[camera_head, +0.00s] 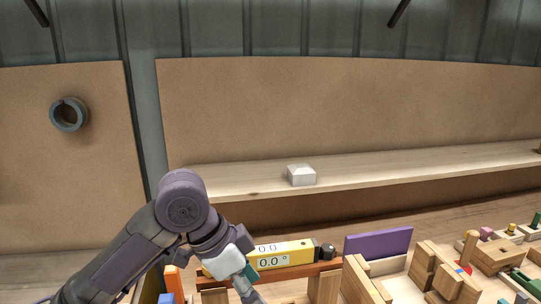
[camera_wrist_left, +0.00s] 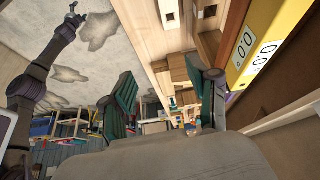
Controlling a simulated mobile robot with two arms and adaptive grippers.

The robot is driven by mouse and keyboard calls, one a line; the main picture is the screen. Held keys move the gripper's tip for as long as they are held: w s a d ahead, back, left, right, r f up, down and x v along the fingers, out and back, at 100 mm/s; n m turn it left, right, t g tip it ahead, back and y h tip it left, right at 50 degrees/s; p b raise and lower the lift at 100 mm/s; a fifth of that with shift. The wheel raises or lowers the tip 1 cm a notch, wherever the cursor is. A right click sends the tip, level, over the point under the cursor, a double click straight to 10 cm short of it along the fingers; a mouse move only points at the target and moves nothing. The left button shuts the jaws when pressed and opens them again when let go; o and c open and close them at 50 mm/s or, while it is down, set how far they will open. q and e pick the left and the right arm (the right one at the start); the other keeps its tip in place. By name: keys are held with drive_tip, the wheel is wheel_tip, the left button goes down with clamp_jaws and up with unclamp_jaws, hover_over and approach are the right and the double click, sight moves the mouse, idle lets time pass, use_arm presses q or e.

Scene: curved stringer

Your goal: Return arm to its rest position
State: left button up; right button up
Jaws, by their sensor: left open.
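My left arm comes in from the lower left in the head view, and its gripper (camera_head: 248,280) is low in the middle, partly cut off by the bottom edge. It is beside the left part of a yellow digital level (camera_head: 290,256) showing 0.0°. In the left wrist view, the two green-padded fingers of the left gripper (camera_wrist_left: 165,100) are wide apart with nothing between them. The level (camera_wrist_left: 265,45) is at the upper right there, outside the fingers. Another dark arm of mine shows at the left of the wrist view; its end is too small to read.
A wooden shelf (camera_head: 400,165) carries a small white block (camera_head: 301,175). A grey ring (camera_head: 69,113) hangs on the left panel. Wooden fixtures (camera_head: 440,270) and a purple board (camera_head: 378,242) crowd the lower right. The space above the shelf is clear.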

use_arm(q)
drive_tip(key=s+f+n+t+h, duration=0.1)
drive_tip(key=s+f+n, duration=0.3)
drive_tip(key=f, duration=0.9)
drive_tip(key=s+a+f+n, duration=0.2)
drive_tip(key=s+a+f, duration=0.1)
drive_tip(key=f, duration=0.1)
drive_tip(key=s+a+f+n+t+y, duration=0.1)
drive_tip(key=s+a+f+n, duration=0.1)
drive_tip(key=s+a+f, duration=0.1)
drive_tip(key=s+a+f+n+t+y, duration=0.1)
drive_tip(key=s+a+f+n, duration=0.1)
drive_tip(key=s+a+f, duration=0.1)
drive_tip(key=shift+f, duration=0.9)
drive_tip(key=s+a+f+n+y, duration=0.3)
drive_tip(key=s+a+f+y, duration=0.1)
drive_tip(key=s+a, duration=0.5)
wheel_tip(320, 180, down, 25)
drive_tip(key=g, duration=0.2)
drive_tip(key=s+a+f+g, duration=0.1)
drive_tip(key=s+a+f, duration=0.1)
drive_tip(key=s+f, duration=1.5)
drive_tip(key=shift+s+a+f, duration=0.15)
drive_tip(key=shift+s+a, duration=0.05)
drive_tip(key=shift+s, duration=0.2)
